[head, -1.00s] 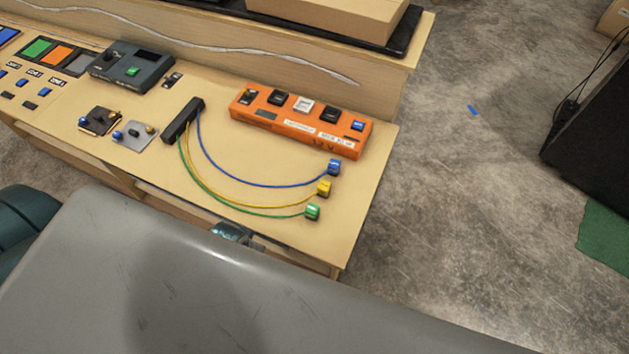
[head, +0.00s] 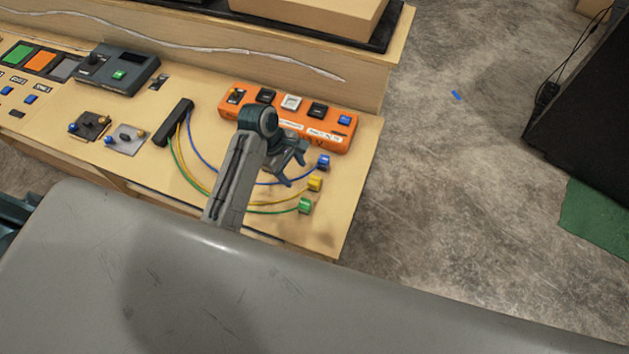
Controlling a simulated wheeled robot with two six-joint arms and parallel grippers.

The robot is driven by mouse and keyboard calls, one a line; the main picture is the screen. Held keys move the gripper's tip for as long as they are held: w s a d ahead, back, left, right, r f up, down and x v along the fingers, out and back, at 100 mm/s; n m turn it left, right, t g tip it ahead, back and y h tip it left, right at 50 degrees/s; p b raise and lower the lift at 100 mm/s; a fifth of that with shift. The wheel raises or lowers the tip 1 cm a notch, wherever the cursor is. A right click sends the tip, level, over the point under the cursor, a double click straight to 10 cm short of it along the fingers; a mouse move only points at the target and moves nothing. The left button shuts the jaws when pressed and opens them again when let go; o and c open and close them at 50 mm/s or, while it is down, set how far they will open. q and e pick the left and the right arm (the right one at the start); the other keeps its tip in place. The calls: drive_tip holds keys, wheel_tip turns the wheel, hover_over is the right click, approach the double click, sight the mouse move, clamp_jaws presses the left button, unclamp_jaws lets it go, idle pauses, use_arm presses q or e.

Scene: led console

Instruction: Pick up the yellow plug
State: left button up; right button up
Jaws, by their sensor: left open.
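The yellow plug (head: 315,185) lies on the wooden console top (head: 355,185) near its right end, at the end of a yellow cable. The blue plug (head: 323,161) is just behind it and the green plug (head: 305,206) just in front. All three cables run left to a black block (head: 174,123). My left gripper (head: 293,168) is open and empty. In the picture its fingers are just left of the blue and yellow plugs, apparently above the console. My arm hides parts of the cables. My right gripper is not in view.
An orange box (head: 228,109) with several switches stands behind the plugs, partly hidden by my gripper. A dark grey device (head: 117,74) and two small switch plates are on the left. The console's right edge is close to the plugs, with bare floor (head: 440,200) beyond.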

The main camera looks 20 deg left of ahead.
sight(313, 180)
use_arm(q)
drive_tip(key=w+d+f+n, duration=0.1)
drive_tip(key=w+d+f+n+p, duration=0.1)
drive_tip(key=d, duration=0.1)
drive_tip(key=shift+w+d+f+g+h, duration=0.15)
drive_tip(key=shift+w+f+g+h, duration=0.15)
drive_tip(key=shift+g+h, duration=0.1)
drive_tip(key=p+x, duration=0.2)
drive_tip(key=x, duration=0.2)
drive_tip(key=shift+s+f, duration=0.2)
drive_tip(key=shift+f, duration=0.1)
drive_tip(key=shift+d+f, duration=0.25)
drive_tip(key=shift+f, duration=0.2)
drive_tip(key=c, duration=1.1)
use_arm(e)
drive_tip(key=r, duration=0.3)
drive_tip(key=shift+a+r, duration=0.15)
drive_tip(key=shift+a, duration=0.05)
